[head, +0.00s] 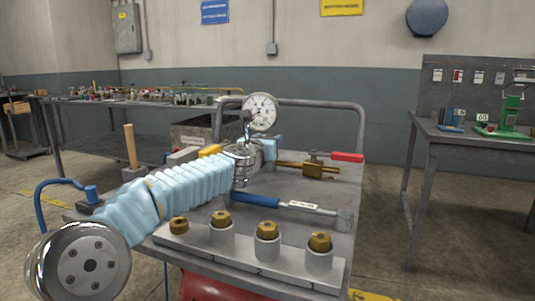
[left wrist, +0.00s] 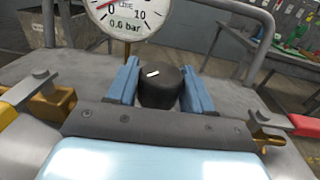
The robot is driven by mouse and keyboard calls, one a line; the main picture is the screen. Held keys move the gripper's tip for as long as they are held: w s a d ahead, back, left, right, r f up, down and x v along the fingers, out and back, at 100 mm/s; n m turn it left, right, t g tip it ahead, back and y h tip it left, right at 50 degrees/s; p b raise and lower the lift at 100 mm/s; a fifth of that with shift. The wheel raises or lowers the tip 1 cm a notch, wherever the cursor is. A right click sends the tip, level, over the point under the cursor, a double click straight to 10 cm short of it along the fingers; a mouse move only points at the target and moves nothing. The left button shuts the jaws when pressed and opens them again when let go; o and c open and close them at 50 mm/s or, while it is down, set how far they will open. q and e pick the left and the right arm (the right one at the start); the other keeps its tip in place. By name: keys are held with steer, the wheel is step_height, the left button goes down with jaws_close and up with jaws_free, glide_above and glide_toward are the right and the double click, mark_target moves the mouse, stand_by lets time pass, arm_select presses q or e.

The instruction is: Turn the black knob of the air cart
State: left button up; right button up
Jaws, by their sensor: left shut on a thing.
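The black knob (left wrist: 160,88) stands upright on the grey air cart (head: 375,187), with a short white mark on its top. My left gripper (left wrist: 161,88) has one blue finger on each side of the knob and is shut on it. In the head view my left arm, in a pale blue sleeve, reaches across the cart to the gripper (head: 269,149), and the knob is hidden there. A round white gauge (head: 261,112) stands behind the knob. It shows in the left wrist view (left wrist: 120,14) with its needle at the low end. My right gripper is out of view.
A brass valve with a red handle (head: 347,157) lies right of the gripper, and a yellow handle (head: 210,150) left of it. A blue-handled wrench (head: 256,200) and several brass fittings (head: 268,231) are nearer. A tube rail (head: 362,118) borders the cart's back.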

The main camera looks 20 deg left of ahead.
arm_select(q)
steer(key=h, duration=0.1)
steer(key=m+h, duration=0.1)
steer(key=shift+a+f+m+h, duration=0.1)
steer(key=shift+a+m+h, duration=0.05)
steer(key=shift+m+h, duration=0.15)
steer(key=shift+m+h+b, duration=0.3)
steer(key=shift+m+h, duration=0.3)
steer(key=shift+h, duration=0.3)
steer(key=shift+m+h, duration=0.5)
steer(key=shift+h, duration=0.6)
steer(key=o, duration=0.9)
steer(key=b+v, duration=0.3)
steer(key=v, duration=1)
steer(key=shift+r, duration=0.25)
steer(key=shift+s, duration=0.4)
